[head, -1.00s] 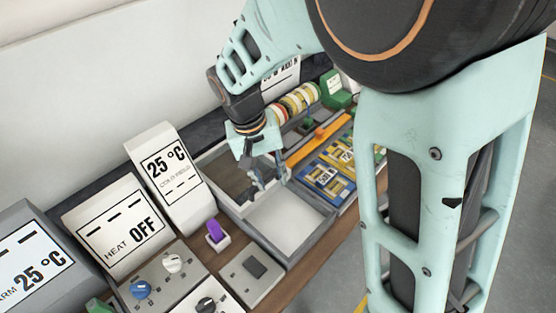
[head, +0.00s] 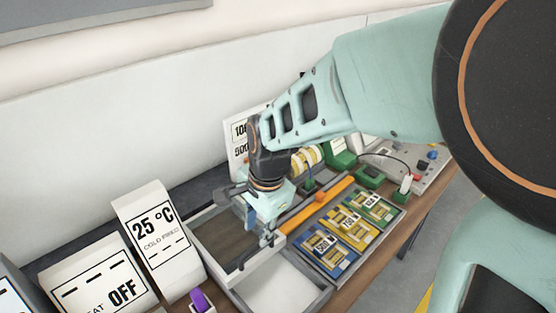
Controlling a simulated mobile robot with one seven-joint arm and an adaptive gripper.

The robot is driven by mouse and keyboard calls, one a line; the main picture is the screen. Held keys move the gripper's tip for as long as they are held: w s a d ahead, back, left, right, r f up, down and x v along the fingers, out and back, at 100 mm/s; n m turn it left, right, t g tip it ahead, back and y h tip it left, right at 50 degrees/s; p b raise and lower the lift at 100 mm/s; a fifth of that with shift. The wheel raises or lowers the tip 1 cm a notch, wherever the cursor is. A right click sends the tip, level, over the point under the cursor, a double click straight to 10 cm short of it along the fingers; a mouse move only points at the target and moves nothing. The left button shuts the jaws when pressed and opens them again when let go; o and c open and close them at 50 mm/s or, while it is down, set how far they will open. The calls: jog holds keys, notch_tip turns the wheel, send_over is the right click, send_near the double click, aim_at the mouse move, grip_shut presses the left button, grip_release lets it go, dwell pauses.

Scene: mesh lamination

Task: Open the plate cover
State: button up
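A grey open-topped box (head: 196,262) stands at the middle of the bench, beside the cold press display. Its rear compartment has a dark floor (head: 222,252), and a pale plate (head: 278,290) lies in the front one. Which part is the plate cover I cannot tell for sure. A pale divider edge runs between the two compartments. My gripper (head: 266,241) points down over the box, its fingertips close to that edge at the right side. The finger gap is small and partly hidden, so contact and grip are unclear.
The "25 °C" cold press display (head: 156,240) stands close left of the box, with a purple-topped switch (head: 199,300) in front. An orange bar (head: 318,205) and a tray of blue, yellow and green cards (head: 345,264) lie to the right. A white wall is behind.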

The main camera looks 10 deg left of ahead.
aim_at(255, 246)
jog(key=f+b, duration=0.1)
jog(key=f, duration=0.1)
jog(key=f+b, duration=0.2)
jog(key=w+a+f+b, duration=0.1)
jog(key=f, duration=0.2)
jog(key=shift+b, duration=0.35)
grip_shut()
